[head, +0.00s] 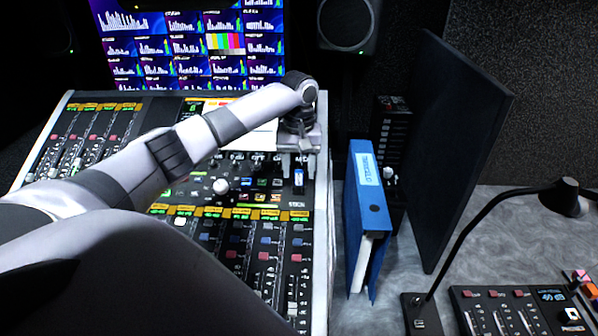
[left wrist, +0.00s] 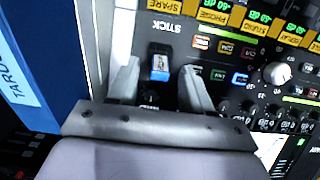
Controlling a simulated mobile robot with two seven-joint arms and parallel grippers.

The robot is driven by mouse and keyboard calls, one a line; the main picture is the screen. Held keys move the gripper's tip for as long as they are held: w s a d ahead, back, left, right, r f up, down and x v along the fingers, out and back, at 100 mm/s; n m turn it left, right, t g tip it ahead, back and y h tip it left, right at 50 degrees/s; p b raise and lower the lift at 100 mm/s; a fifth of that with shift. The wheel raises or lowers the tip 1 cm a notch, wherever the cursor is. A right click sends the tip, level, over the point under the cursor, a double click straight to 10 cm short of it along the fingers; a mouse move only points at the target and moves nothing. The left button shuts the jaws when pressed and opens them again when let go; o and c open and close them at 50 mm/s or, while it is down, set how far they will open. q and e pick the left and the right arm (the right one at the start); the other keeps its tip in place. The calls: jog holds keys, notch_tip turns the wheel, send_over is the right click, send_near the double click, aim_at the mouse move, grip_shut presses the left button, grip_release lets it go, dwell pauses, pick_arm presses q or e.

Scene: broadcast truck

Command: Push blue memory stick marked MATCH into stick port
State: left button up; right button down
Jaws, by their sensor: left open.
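The blue memory stick (head: 298,178) stands at the right edge of the mixing console, just above the "STICK" lettering. In the left wrist view the stick (left wrist: 160,66) shows a blue and white face at a dark port (left wrist: 159,48); its marking is too small to read. I cannot tell how deep it sits. My left gripper (head: 298,172) points down over the stick. In the left wrist view my left gripper (left wrist: 160,84) has its fingers apart, one on each side of the stick, with visible gaps. My right gripper is not in view.
The console (head: 322,240) is crowded with faders, knobs and lit buttons. A blue binder (head: 370,215) stands just right of it, beside a dark upright panel (head: 455,150). A black lamp (head: 480,215) and a small button panel (head: 510,312) are at the lower right. Monitors are behind.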

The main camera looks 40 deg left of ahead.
aim_at(299, 171)
pick_arm(q)
notch_tip(299, 171, up, 6)
jog(key=shift+f, duration=0.2)
dwell(0.6)
